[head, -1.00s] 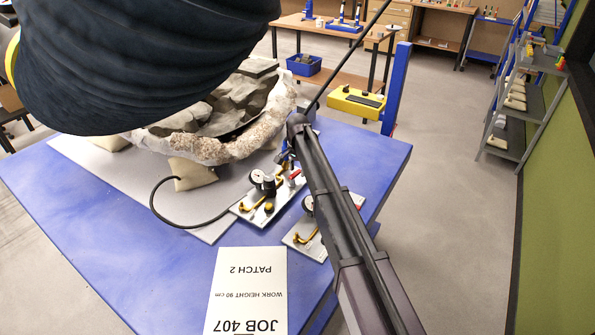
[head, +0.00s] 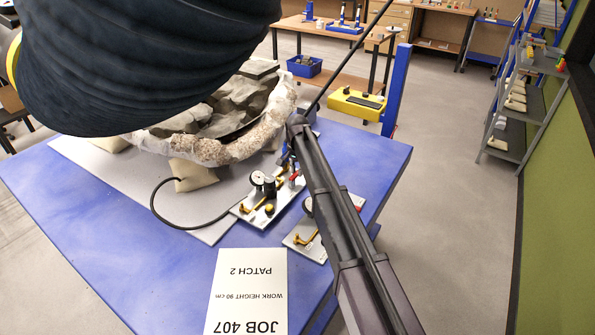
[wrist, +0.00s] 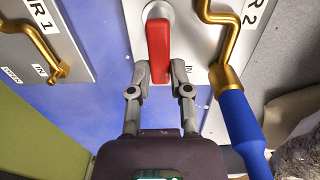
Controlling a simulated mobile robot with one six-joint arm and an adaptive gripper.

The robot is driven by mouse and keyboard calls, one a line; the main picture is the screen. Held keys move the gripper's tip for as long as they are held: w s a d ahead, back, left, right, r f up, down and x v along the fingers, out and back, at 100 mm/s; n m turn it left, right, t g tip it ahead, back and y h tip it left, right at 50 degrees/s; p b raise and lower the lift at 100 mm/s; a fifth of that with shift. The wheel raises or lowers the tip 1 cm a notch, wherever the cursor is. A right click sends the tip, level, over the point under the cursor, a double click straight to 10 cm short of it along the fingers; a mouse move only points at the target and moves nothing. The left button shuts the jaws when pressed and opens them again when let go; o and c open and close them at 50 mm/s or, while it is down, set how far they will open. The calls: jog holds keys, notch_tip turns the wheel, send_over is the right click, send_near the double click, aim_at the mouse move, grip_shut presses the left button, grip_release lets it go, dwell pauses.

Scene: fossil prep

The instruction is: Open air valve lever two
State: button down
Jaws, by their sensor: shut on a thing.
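In the wrist view, a red lever (wrist: 158,45) stands on the pale plate whose label ends in 2 (wrist: 205,62). My gripper (wrist: 159,75) is shut on the lever's near end, with one fingertip on each side. A brass hook-shaped pipe (wrist: 222,45) with a blue fitting (wrist: 243,130) runs just right of it. In the head view, this plate (head: 250,216) carries a gauge (head: 257,178), and its red lever (head: 296,177) shows at the right end. My gripper is hard to make out there among dark parts.
A second plate (wrist: 72,50), labelled 1, lies to the left in the wrist view, with its own brass pipe (wrist: 50,70). A large jacketed fossil block (head: 240,150) lies beside the plates on the blue table (head: 120,225). A black hose (head: 165,215) loops over the table.

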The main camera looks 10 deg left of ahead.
jog(key=c, duration=0.6)
grip_release()
jog(key=shift+o, duration=0.2)
jog(key=shift+m, duration=0.4)
jog(key=shift+s+d+m, duration=0.1)
jog(key=shift+d+m, duration=0.1)
jog(key=shift+m, duration=0.2)
notch_tip(320, 180, up, 14)
jog(key=p, duration=1.4)
jog(key=s+d+f+n+b, duration=0.1)
jog(key=s+d+f+b, duration=0.1)
jog(key=s+d, duration=0.3)
jog(key=s+d+f+n+b, duration=0.1)
jog(key=s+d+f+b, duration=0.2)
jog(key=d, duration=0.9)
jog(key=s+d+f+n+b, duration=0.1)
jog(key=s+d+f+b, duration=0.1)
jog(key=s+d, duration=0.5)
jog(key=shift+s+d+f+b, duration=0.3)
jog(key=shift+d+f+b, duration=0.1)
jog(key=shift+d, duration=0.55)
